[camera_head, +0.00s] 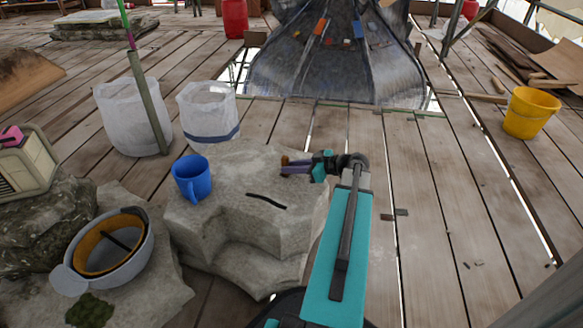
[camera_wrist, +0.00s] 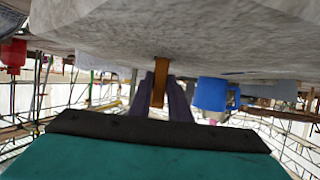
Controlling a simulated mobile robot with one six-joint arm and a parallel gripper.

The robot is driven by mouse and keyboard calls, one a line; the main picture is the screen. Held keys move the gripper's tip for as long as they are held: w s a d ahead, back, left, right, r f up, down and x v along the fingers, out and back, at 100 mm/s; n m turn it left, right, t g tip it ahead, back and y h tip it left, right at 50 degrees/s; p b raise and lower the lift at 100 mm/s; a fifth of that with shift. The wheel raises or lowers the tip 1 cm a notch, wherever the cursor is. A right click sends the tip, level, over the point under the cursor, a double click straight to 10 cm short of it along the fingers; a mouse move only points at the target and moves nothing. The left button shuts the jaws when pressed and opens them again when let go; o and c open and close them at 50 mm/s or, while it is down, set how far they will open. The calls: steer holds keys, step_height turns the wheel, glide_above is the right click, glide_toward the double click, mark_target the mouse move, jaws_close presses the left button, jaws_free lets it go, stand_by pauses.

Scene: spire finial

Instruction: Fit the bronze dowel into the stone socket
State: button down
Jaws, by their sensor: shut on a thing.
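The bronze dowel (camera_wrist: 159,82) is a short brown bar held between the two purple fingers of my gripper (camera_wrist: 168,98). In the head view the dowel (camera_head: 285,160) shows small and brown at the fingertips, and my gripper (camera_head: 291,168) is low over the back right of the pale stone block (camera_head: 235,232). In the wrist view, which looks upside down, the dowel's end meets the stone's edge in the picture; I cannot tell whether it touches. No socket hole is clearly visible. A thin dark mark or strip (camera_head: 266,201) lies on the block's top, left and front of the gripper.
A blue mug (camera_head: 192,178) stands on the block's left side. A white helmet (camera_head: 107,248) lies on the lower stone at left. Two white sacks (camera_head: 209,110) stand behind. A yellow bucket (camera_head: 531,112) stands far right. The planks right of my arm are mostly clear.

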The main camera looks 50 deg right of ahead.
steer(key=shift+f+b, duration=0.8)
steer(key=shift+f, duration=0.2)
steer(key=c, duration=1.6)
jaws_free()
steer(key=shift+o, duration=0.2)
steer(key=shift+f, duration=0.1)
steer(key=shift+s, duration=0.1)
steer(key=p+v, duration=0.4)
steer(key=v, duration=0.8)
steer(key=shift+s+r+p, duration=0.1)
steer(key=shift+r+p, duration=0.1)
steer(key=shift+p, duration=0.15)
steer(key=shift+v, duration=0.75)
